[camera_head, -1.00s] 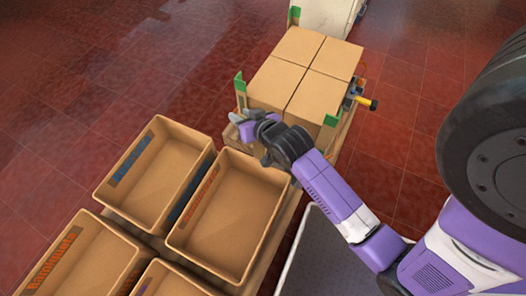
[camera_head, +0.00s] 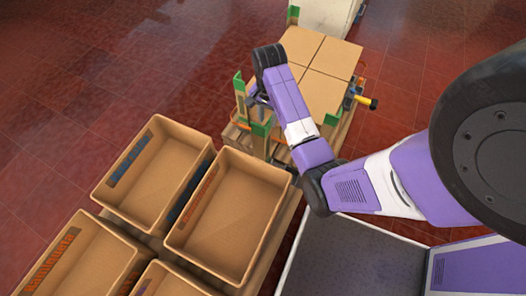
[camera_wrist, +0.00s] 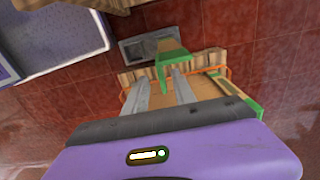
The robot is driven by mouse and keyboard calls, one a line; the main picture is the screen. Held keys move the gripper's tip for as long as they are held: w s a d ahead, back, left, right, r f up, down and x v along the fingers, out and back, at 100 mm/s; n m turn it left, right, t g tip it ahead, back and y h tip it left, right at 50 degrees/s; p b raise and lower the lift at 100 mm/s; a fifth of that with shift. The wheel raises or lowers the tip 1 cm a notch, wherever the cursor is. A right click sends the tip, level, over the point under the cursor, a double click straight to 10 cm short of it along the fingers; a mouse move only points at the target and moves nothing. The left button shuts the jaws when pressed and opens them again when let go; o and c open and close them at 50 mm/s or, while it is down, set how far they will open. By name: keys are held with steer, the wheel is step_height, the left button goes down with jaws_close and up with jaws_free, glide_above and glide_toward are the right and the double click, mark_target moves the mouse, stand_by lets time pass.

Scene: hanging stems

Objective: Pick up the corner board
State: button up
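A corner board with a green L-shaped top and a brown shaft (camera_wrist: 168,45) shows in the wrist view, just beyond my fingertips. In the head view its green top (camera_head: 261,128) is just below my gripper (camera_head: 257,102), beside the stacked cartons. In the wrist view my gripper (camera_wrist: 160,80) is open, its two grey fingers apart. One green leg of the board appears in the gap between the tips, with space showing on both sides. I cannot tell whether a finger touches it. The board's lower end is mostly hidden in the head view.
Cartons (camera_head: 318,95) stand on a pallet with other green-topped boards at corners, such as the left one (camera_head: 240,84). A yellow-handled tool (camera_head: 365,101) is at their right. Open brown bins (camera_head: 228,215) stand in front. Red tiled floor (camera_head: 100,70) is clear at left.

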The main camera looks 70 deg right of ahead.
mark_target(267, 132)
step_height(267, 132, down, 9)
steer(key=shift+f+b, duration=0.1)
steer(key=shift+b, duration=0.55)
jaws_close()
